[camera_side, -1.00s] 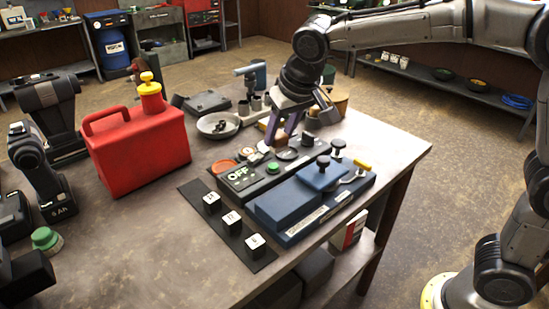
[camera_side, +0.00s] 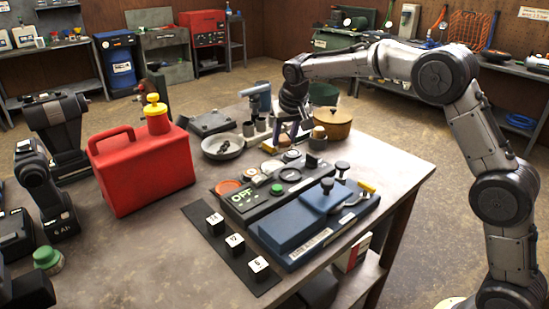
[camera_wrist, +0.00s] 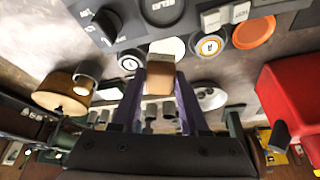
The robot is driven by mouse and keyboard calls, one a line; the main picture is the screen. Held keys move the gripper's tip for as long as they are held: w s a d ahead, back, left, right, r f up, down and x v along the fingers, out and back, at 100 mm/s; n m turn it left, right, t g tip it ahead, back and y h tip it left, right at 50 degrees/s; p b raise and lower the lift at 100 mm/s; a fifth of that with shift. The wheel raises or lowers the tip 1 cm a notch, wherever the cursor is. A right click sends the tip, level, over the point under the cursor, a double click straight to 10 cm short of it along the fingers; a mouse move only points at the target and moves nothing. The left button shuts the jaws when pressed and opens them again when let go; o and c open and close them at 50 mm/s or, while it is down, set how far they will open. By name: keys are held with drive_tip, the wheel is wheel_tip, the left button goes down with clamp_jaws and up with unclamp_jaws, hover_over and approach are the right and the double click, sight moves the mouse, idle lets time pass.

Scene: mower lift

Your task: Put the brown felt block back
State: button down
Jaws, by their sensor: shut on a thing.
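The brown felt block (camera_wrist: 161,70) shows in the wrist view as a small tan-brown block with a paler face, between my purple fingertips. My gripper (camera_wrist: 162,80) is shut on it. In the side view my gripper (camera_side: 292,137) points down just behind the dark control panel (camera_side: 262,207), in front of the metal cups. The block is too small and covered there to make out clearly. I cannot tell whether it touches the table.
The panel carries dials, a green button and an orange disc (camera_side: 227,187). A blue unit (camera_side: 300,225) stands in front. A grey bowl (camera_side: 222,147) and metal cups are at the back, a brown pot (camera_side: 333,124) behind right. A red fuel can (camera_side: 145,170) stands left.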

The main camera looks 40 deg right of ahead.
sight(280, 142)
drive_tip(key=w+f, duration=0.4)
drive_tip(key=f, duration=0.1)
drive_tip(key=shift+w+d+f, duration=0.1)
drive_tip(key=shift+w+f, duration=0.05)
drive_tip(key=shift+f, duration=1.5)
drive_tip(key=shift+f, duration=0.15)
drive_tip(key=shift+c, duration=2.1)
unclamp_jaws()
drive_tip(key=v, duration=1.2)
drive_tip(key=shift+r, duration=0.2)
